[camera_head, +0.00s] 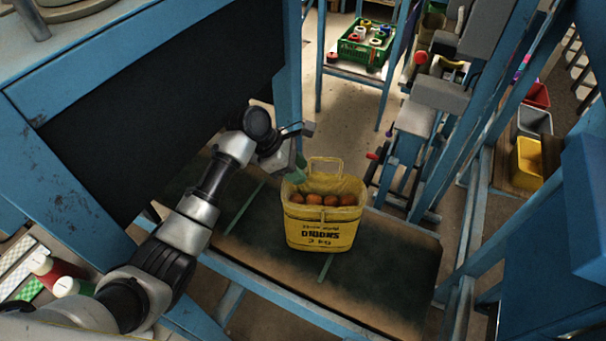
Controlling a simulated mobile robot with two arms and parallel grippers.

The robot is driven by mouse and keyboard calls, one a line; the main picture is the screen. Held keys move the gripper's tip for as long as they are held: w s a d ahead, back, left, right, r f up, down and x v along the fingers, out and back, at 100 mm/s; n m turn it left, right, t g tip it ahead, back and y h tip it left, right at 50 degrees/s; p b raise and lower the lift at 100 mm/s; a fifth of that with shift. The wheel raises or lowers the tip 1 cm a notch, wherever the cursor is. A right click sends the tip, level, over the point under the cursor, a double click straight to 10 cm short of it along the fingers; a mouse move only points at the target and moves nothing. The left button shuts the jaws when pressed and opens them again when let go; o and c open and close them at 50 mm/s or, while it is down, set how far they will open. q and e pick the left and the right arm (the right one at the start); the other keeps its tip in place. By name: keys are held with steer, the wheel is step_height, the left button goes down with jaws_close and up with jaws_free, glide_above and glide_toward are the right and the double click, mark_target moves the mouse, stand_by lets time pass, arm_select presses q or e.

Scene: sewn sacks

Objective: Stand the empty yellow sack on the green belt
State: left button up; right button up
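A yellow sack (320,232) printed "ONIONS 2 KG" stands upright on the dark green belt (385,267). It is not empty: several round orange-brown onions (328,200) show in its open top. A handle loop rises at its back rim. My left gripper (302,150) is just above and behind the sack's left rim. A small green piece (299,169) shows at its lower side, by the rim. I cannot tell whether the fingers touch the sack or are closed. My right gripper is out of view.
Blue frame posts (288,75) rise behind the belt, with a dark panel (160,100) at left. A green crate (366,45) of spools stands on a rear table. Yellow, grey and red bins (528,163) sit at right. The belt's right end is clear.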

arm_select(q)
steer(key=v, duration=0.5)
